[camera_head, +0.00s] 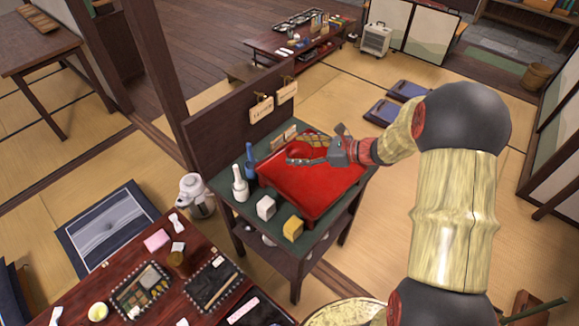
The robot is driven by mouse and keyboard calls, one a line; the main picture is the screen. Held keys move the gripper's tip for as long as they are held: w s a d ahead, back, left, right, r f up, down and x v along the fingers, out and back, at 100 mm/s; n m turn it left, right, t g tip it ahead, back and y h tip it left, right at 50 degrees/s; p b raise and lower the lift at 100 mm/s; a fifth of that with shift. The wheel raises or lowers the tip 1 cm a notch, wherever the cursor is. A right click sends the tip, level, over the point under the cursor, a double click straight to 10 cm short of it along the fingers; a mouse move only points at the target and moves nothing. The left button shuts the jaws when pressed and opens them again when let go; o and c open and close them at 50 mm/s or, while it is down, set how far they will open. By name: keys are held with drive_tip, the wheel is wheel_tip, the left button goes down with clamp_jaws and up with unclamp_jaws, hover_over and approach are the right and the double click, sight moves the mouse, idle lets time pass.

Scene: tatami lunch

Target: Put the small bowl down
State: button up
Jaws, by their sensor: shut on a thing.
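My gripper (303,160) reaches in from the right, low over a red, flat-topped stand (305,192). It is shut on a small red bowl (299,148). The bowl shows just behind the fingers, red against red, so its outline is hard to make out. I cannot tell whether the bowl touches the stand's top or hangs just above it. The red stand sits on a dark side table with a green top (247,214).
A dark partition (228,120) rises behind. A laden low table (190,296) is at the lower left.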

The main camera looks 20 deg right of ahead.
sight(293, 156)
drive_tip(key=f, duration=0.1)
drive_tip(key=w+a+f+b, duration=0.1)
drive_tip(key=f, duration=0.1)
drive_tip(key=w+a+f, duration=0.1)
drive_tip(key=shift+w+a+f, duration=0.15)
drive_tip(key=shift+w+f, duration=0.1)
drive_tip(key=shift+f, duration=0.05)
drive_tip(key=shift+w+a+f+b, duration=0.15)
drive_tip(key=shift+f+b, duration=0.4)
drive_tip(key=shift+f, duration=0.4)
drive_tip(key=shift+w+a+f+b, duration=0.1)
drive_tip(key=shift+f+b, duration=0.4)
drive_tip(key=shift+f, duration=0.4)
drive_tip(key=shift+f, duration=0.1)
drive_tip(key=o, duration=1.1)
drive_tip(key=shift+o, duration=0.3)
